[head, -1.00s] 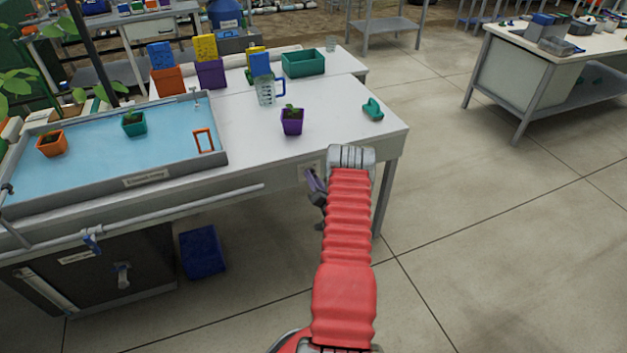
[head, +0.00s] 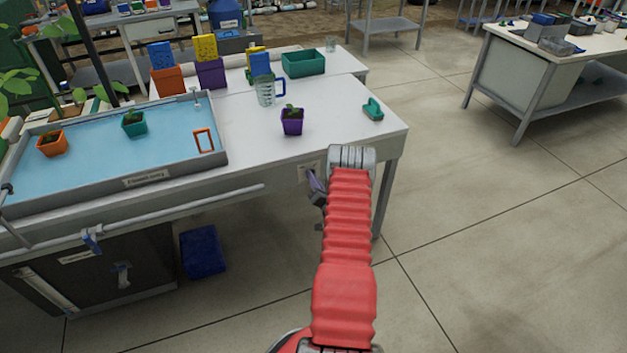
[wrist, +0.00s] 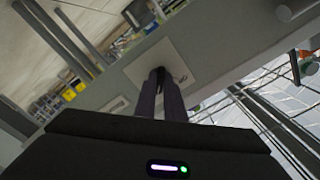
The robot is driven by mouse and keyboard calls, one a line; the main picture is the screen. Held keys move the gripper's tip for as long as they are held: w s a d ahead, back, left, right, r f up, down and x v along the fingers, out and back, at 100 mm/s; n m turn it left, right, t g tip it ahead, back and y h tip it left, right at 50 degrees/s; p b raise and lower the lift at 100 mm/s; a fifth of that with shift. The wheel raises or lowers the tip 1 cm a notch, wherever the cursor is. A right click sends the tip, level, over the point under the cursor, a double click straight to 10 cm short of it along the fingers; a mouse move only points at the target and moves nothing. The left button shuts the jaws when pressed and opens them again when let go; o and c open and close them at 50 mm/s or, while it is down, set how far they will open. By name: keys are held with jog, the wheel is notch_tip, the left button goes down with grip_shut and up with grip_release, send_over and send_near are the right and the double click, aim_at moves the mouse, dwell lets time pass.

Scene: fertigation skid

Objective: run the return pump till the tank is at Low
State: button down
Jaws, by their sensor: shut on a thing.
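My gripper (head: 313,178) is at a small pale plate (head: 304,168) on the front apron of the white bench. In the wrist view the two dark fingers (wrist: 160,74) are closed together against the plate (wrist: 152,52), on a small switch there that they almost wholly hide. Part of a dark label shows on the plate, too small to read. A dark tank-like box (head: 60,285) with a label and a pale fitting (head: 123,277) stands under the bench at the left. I cannot read a level on it. A shallow tray (head: 222,160) of blue liquid lies above it.
Orange (head: 52,145) and teal (head: 134,123) plant pots stand in the tray. A purple pot (head: 292,122), a clear jug (head: 266,91) and a teal clip-like piece (head: 373,109) stand on the bench. A pipe with a blue valve (head: 91,240) runs along its front. Floor at right is clear.

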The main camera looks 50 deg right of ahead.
jog(key=shift+f+n, duration=0.1)
jog(key=shift+n, duration=8.8)
jog(key=c, duration=1.8)
grip_release()
jog(key=shift+c, duration=0.2)
jog(key=shift+s, duration=0.1)
jog(key=v, duration=1.3)
jog(key=shift+s+a, duration=0.15)
jog(key=shift+s, duration=0.1)
